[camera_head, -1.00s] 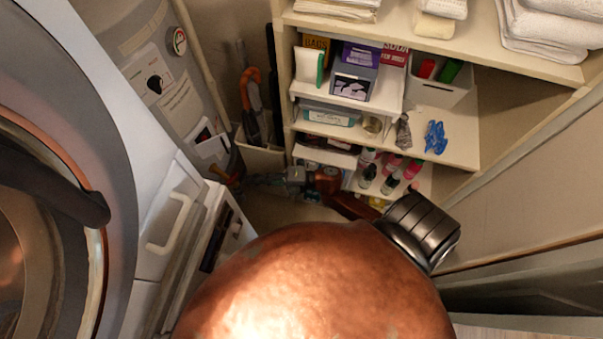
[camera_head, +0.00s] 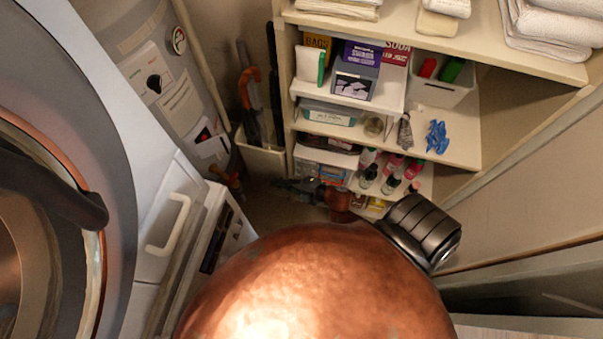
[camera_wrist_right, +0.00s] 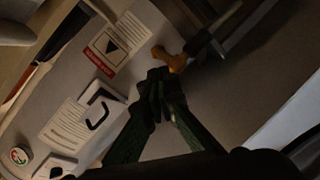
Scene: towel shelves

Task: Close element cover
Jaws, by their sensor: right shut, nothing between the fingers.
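The grey water heater (camera_head: 130,40) stands behind the washer at the left, with white panels and labels on its front. A white panel with a dark marking (camera_head: 207,138) is low on it. In the right wrist view the heater front (camera_wrist_right: 60,85) shows a white piece with a black curved outline (camera_wrist_right: 99,112) and a panel with a red-edged warning label (camera_wrist_right: 108,48). I cannot tell which piece is the element cover or how far it stands open. My right gripper (camera_head: 290,186) is shut and empty, low to the right of the heater; its fingertips (camera_wrist_right: 157,85) appear in front of the heater's lower part. My left gripper is out of view.
An orange-brown valve (camera_head: 226,180) sticks out near the heater's foot. A white bin (camera_head: 262,158) with tools stands beside it. Shelves (camera_head: 465,145) with bottles and boxes are at the right. The washer (camera_head: 120,120) blocks the left.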

